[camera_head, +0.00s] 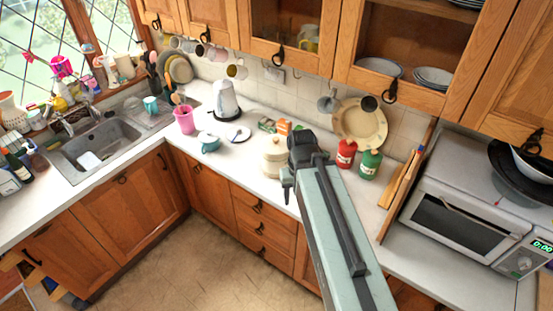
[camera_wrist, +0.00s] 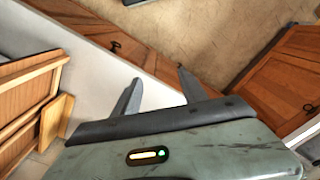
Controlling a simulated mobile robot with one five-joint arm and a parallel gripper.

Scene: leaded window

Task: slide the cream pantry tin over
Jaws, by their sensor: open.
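The cream pantry tin (camera_head: 273,160) stands upright on the white counter in the head view, just left of my gripper. Its right side is close to or partly behind my gripper, and I cannot tell whether they touch. My gripper (camera_head: 287,181) is over the counter in the head view, at the end of my pale green arm. In the wrist view my gripper (camera_wrist: 160,88) is open, with two grey fingers apart and nothing between them. The tin does not show in the wrist view.
A red canister (camera_head: 346,153) and a green canister (camera_head: 370,163) stand right of my arm. A teal cup (camera_head: 209,143), a saucer (camera_head: 239,135) and a white kettle (camera_head: 226,102) stand to the left. A microwave (camera_head: 460,215) is far right.

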